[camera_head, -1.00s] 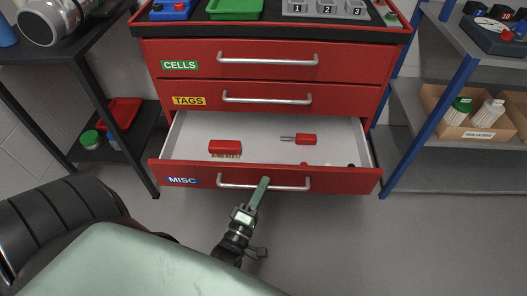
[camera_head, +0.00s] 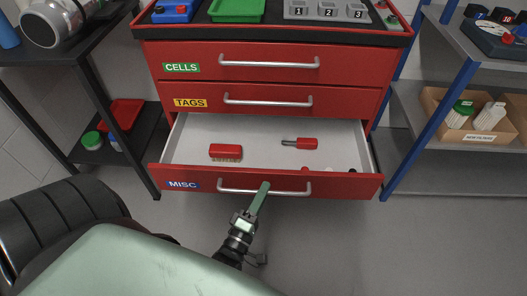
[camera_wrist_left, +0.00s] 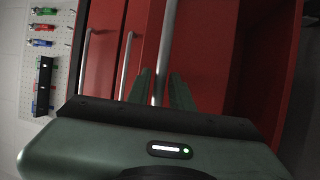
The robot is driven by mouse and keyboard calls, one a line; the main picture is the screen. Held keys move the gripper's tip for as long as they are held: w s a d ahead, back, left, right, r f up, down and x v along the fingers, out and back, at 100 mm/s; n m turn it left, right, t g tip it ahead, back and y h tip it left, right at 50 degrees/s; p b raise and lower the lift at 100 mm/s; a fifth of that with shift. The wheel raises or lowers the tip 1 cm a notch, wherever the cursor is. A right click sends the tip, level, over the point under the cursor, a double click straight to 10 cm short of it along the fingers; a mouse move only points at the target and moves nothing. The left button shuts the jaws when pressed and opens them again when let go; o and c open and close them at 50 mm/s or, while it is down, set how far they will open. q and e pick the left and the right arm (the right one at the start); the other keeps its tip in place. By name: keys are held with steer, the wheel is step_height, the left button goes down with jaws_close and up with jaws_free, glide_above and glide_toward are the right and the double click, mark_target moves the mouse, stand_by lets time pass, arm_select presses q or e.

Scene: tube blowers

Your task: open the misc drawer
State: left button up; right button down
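The misc drawer (camera_head: 345,186) is the lowest red drawer, with a blue MISC label, and it stands well out of the cabinet. Its grey inside shows. My left gripper (camera_head: 265,186) is at the silver handle (camera_head: 230,190) of this drawer. A red brush (camera_head: 226,150) and a red-handled tool (camera_head: 306,143) lie in the drawer. My right gripper is not in view.
The CELLS drawer (camera_head: 345,65) and TAGS drawer (camera_head: 345,98) above are shut. A black shelf table (camera_head: 120,150) stands left and a blue-framed shelf (camera_head: 432,130) right, with a cardboard box (camera_head: 455,138). Bare floor lies in front of the drawer.

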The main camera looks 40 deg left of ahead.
arm_select(q)
steer(key=v, duration=0.7)
steer(key=shift+s, duration=0.3)
steer(key=shift+f, duration=0.1)
